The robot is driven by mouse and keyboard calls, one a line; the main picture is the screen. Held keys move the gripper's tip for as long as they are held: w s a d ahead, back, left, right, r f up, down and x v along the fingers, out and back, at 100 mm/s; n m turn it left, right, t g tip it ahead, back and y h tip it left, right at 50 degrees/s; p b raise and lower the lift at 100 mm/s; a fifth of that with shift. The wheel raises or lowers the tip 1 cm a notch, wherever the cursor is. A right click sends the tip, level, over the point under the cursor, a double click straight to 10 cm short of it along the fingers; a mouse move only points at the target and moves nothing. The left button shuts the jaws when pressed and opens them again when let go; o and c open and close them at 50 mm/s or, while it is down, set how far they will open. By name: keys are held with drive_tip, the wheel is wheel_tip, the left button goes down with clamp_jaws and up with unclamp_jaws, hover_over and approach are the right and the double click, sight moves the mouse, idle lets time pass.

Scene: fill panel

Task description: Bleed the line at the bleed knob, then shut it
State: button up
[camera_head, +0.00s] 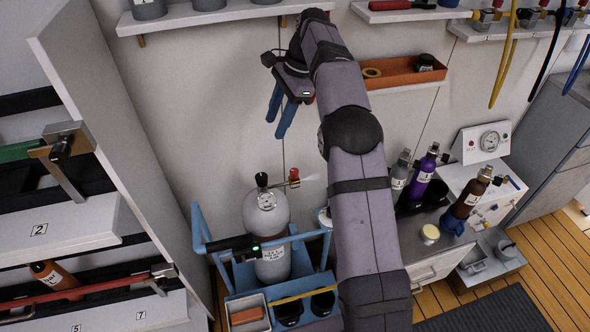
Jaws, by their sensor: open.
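A grey cylinder (265,222) stands upright in a blue cart, with a round gauge on its front and a black knob (262,180) on top. A brass fitting with a small red knob (294,174) sticks out to the right of its top; I take this for the bleed knob, but its label cannot be read. A faint whitish wisp shows just right of it. My gripper (277,127) has blue fingers, spread and empty, pointing down. In the picture it is above the cylinder's top and apart from the knobs. My arm hides part of the cart's right side.
The blue cart (199,238) carries a tray and dark cups. Right of my arm, a bench holds purple, grey and brown bottles (423,178) near a white gauge panel (482,142). An orange tray (405,79) hangs on the wall. A shelf rack fills the left.

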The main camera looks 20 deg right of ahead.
drive_tip(key=s+f+n+h, duration=0.1)
drive_tip(key=s+f+n, duration=0.1)
drive_tip(key=s+f, duration=0.15)
drive_tip(key=n+t+h, duration=0.3)
drive_tip(key=n+t, duration=0.1)
drive_tip(key=n, duration=0.9)
approach(294, 171)
drive_tip(key=shift+w+d+f+n, duration=0.2)
drive_tip(key=shift+f+n, duration=0.2)
drive_tip(key=shift+n, duration=0.2)
drive_tip(key=shift+p+x, duration=0.7)
drive_tip(key=shift+x, duration=2.95)
drive_tip(key=shift+a, duration=0.15)
